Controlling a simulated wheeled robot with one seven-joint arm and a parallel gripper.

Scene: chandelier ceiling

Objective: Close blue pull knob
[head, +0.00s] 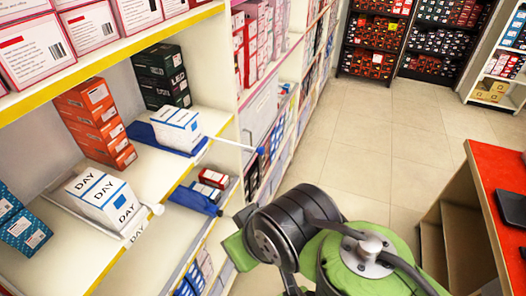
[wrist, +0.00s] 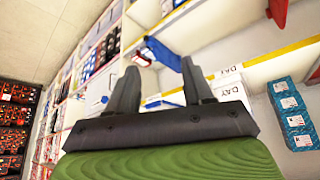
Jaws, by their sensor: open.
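A blue knob (head: 261,150) sits at the end of a thin white rod in the head view. The rod sticks out from a blue tray (head: 150,134) on the middle shelf, past the shelf edge into the aisle. My gripper (wrist: 160,67) is open and empty in the wrist view, its two dark fingers apart. A blue part (wrist: 162,53) shows beyond the fingertips; I cannot tell which tray it belongs to. The knob is not clearly visible in the wrist view. The gripper's fingers are not visible in the head view.
A white knob (head: 157,209) sticks out by the DAY boxes (head: 105,199). A lower blue tray (head: 194,200) holds small red boxes. Orange boxes (head: 97,122) stand on the shelf. A red-topped counter (head: 497,165) is at right. The tiled floor (head: 370,145) between is clear.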

